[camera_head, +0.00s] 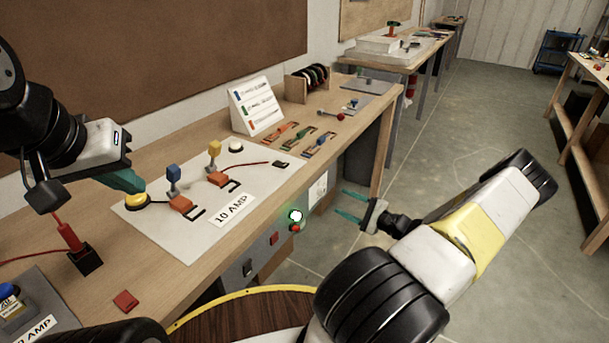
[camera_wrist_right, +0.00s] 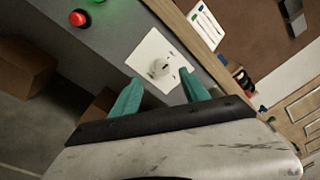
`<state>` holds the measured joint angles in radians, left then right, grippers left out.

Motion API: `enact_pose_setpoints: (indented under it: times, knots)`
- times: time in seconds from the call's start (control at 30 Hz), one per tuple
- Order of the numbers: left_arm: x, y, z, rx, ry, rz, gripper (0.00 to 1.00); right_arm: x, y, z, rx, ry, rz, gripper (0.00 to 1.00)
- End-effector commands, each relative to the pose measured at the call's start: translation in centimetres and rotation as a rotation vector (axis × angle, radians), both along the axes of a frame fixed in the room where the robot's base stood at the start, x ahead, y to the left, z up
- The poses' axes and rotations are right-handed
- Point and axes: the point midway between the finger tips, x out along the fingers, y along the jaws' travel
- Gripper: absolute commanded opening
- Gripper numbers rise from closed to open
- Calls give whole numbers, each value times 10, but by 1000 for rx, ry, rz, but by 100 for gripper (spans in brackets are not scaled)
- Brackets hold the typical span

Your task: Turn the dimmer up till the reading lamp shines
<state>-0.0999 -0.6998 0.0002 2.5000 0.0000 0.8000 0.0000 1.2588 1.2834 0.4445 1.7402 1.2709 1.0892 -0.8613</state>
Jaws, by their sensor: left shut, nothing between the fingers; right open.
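The dimmer looks like a pale round knob (camera_wrist_right: 160,68) on a white square plate in the right wrist view. In the head view its plate (camera_head: 318,188) is on the bench's front face. My right gripper (camera_head: 344,203) is open, its teal fingers pointing at the plate, with a gap between. In the wrist view the knob appears just beyond and between the fingertips (camera_wrist_right: 160,77). My left gripper (camera_head: 138,187) is shut and empty, just above a yellow button (camera_head: 136,200) on the bench top. I cannot tell which thing is the reading lamp.
A green light (camera_head: 296,216) glows on the front face above a red button (camera_head: 294,228). The bench top holds a grey "10 AMP" panel (camera_head: 192,240) with a white dome (camera_head: 236,146), switches and wires. A round wooden top (camera_head: 255,312) is below. Open floor lies right.

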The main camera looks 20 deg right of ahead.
Motion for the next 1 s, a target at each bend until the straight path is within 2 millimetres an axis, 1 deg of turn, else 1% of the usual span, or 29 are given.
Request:
enact_pose_setpoints:
  times: [0.07, 0.13, 0.5, 0.6, 0.73, 0.93, 0.97, 1.0]
  knots:
    - [0, 0, 0, 0, 0, 0, 0, 1, -2, -3, 10, -2, -17, 53]
    - [0, 0, 0, 0, 0, 0, 0, 6, 1, -4, 12, -4, -19, 53]
    - [0, 0, 0, 0, 0, 0, 0, 51, 35, -3, 10, -4, -15, 53]
    - [0, 0, 0, 0, 0, 0, 0, 58, 40, -4, 10, -2, -16, 53]
    - [0, 0, 0, 0, 0, 0, 0, 62, 43, -4, 10, -2, -16, 53]
    - [0, 0, 0, 0, 0, 0, 0, 63, 43, -3, 10, -2, -16, 53]
    - [0, 0, 0, 0, 0, 0, 0, 63, 43, -3, 10, -2, -16, 51]
    - [0, 0, 0, 0, 0, 0, 0, 63, 43, -3, 10, -2, -16, 43]
